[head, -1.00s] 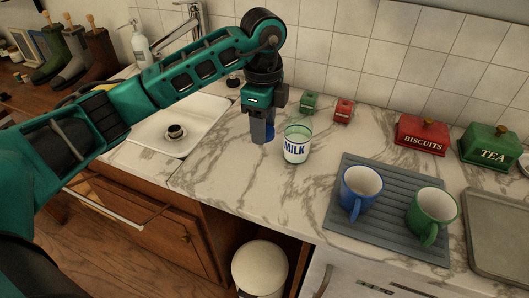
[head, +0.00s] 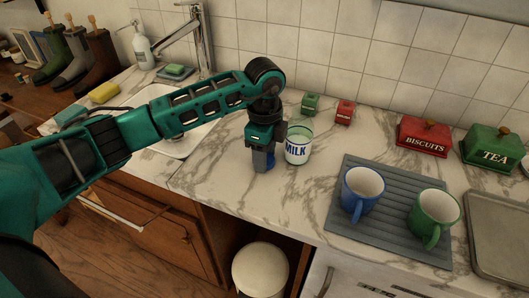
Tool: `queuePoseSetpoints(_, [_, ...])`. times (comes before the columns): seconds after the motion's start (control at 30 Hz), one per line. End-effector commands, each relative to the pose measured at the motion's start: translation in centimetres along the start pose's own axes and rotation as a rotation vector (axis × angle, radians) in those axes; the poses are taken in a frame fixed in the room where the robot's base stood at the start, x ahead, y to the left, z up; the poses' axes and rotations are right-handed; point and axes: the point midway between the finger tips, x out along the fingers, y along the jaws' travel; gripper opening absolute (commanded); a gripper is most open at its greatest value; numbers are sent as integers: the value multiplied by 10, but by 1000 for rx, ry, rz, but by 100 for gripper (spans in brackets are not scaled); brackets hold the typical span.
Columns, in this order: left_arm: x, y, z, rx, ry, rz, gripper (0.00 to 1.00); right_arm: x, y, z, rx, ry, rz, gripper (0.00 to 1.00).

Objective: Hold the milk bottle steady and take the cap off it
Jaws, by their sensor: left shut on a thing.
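The milk bottle (head: 298,147) stands upright on the marble counter, with "MILK" in blue on a white label. Its top shows no cap. My left gripper (head: 263,161) points down just left of the bottle, close to the counter. It is shut on a blue thing, which looks like the cap (head: 270,159), partly hidden by the fingers. I cannot tell whether the cap touches the counter, or whether the gripper touches the bottle. My right gripper is not in view.
A grey mat (head: 341,222) with a blue mug (head: 358,196) and a green mug (head: 427,216) lies to the right. Small green (head: 310,103) and red (head: 345,112) shakers stand behind the bottle. The sink (head: 190,142) is at left. Counter in front of the gripper is clear.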

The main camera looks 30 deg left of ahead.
Motion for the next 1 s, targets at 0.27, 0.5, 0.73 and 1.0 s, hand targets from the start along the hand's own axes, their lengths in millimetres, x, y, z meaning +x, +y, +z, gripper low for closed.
queuePoseSetpoints(0.27, [1,0,0,0,0,1,70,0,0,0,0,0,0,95])
queuePoseSetpoints(0.5, [0,0,0,0,0,1,72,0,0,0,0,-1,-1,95])
queuePoseSetpoints(0.73, [-23,-1,0,2,1,-3,72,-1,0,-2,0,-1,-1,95])
queuePoseSetpoints(1.0, [-82,-1,0,2,1,-5,72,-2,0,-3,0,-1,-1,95])
